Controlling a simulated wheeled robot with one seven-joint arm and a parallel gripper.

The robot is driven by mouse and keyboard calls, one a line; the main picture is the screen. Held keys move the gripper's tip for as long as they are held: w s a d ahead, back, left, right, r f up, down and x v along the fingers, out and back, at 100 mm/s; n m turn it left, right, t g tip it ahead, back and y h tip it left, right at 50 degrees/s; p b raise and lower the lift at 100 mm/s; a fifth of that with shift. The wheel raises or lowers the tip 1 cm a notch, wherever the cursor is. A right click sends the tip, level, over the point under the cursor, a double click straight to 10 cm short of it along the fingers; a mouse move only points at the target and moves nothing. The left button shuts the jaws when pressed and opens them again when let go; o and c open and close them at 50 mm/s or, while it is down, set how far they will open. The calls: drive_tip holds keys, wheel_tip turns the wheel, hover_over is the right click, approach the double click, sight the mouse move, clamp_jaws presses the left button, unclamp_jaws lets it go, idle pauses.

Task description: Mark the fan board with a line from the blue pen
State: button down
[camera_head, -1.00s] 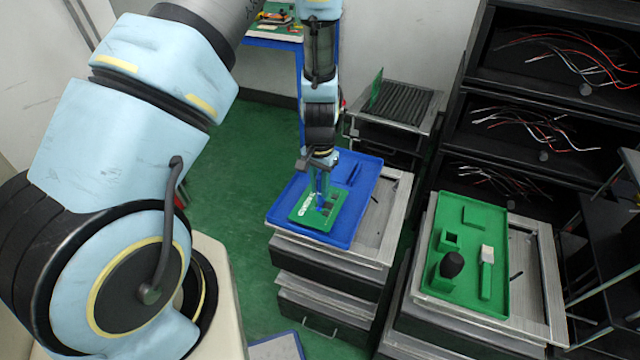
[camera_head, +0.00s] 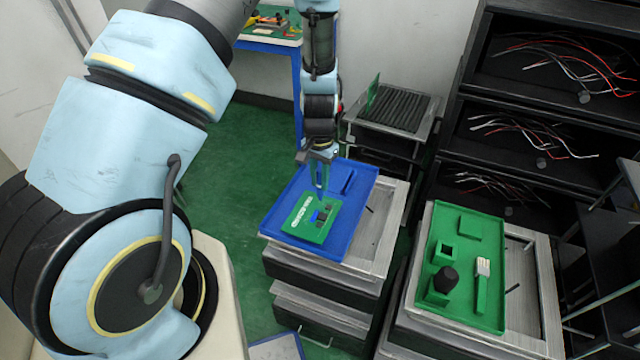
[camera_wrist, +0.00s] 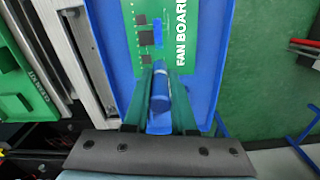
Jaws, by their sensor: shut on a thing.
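The green fan board (camera_head: 325,233) lies in the blue tray (camera_head: 290,190), with white lettering and dark chips on it. It also shows at the top of the wrist view (camera_wrist: 180,62), where a short blue mark (camera_wrist: 158,33) is seen among the chips. My gripper (camera_head: 320,184) is above the tray at the board's far edge. In the wrist view my gripper (camera_wrist: 160,90) is shut on the blue pen (camera_wrist: 160,102), held between its green fingers. The pen appears above and apart from the board. Its exact height is hard to tell.
A dark blue slotted piece (camera_head: 348,182) is in the blue tray. The green tray (camera_head: 495,318) on the right cart holds a brush (camera_head: 482,280) and a black-topped tool (camera_head: 445,280). A ribbed rack (camera_head: 395,108) stands behind. Dark shelves with wires are at right.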

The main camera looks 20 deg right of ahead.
sight(320, 169)
drive_tip(key=shift+r, duration=0.5)
drive_tip(key=shift+r+p, duration=1.7)
drive_tip(key=shift+r, duration=0.55)
